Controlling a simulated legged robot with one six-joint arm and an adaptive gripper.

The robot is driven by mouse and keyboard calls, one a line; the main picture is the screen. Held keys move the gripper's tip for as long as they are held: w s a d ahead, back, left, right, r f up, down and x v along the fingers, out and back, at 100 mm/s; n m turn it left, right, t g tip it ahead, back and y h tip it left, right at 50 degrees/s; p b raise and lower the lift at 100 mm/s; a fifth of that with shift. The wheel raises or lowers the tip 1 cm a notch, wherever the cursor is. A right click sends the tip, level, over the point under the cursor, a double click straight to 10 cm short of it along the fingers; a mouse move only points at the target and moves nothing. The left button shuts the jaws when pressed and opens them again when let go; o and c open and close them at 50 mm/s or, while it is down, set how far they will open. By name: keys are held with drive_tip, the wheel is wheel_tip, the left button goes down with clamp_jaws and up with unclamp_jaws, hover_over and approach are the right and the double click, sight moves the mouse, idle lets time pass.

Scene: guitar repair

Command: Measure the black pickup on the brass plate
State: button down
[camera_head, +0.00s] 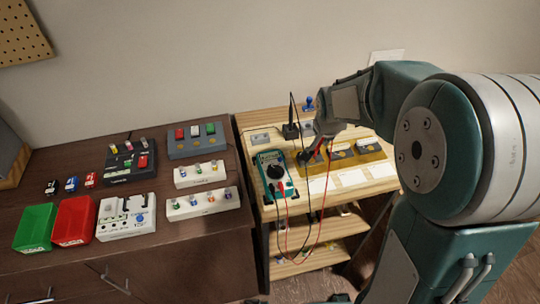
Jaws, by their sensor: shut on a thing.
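My gripper (323,130) is shut on a red probe (318,145), above the left end of the brass plate (352,163) on the light wooden bench. The probe points down and left; I cannot tell whether its tip touches anything. Several pickups sit on the plate. A dark one (314,158) is at the left end, close under the probe and partly hidden. A teal multimeter (274,174) lies left of the plate; its display is too small to read. A black probe (292,110) stands upright in a dark holder behind the meter.
Red and black leads hang in loops over the bench's front edge. White cards (350,178) lie before the plate. The dark cabinet (185,255) at left bears a green bin (36,227), a red bin (73,221) and several boards with small parts. My arm covers the right side.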

drive_tip(key=shift+r, duration=2.45)
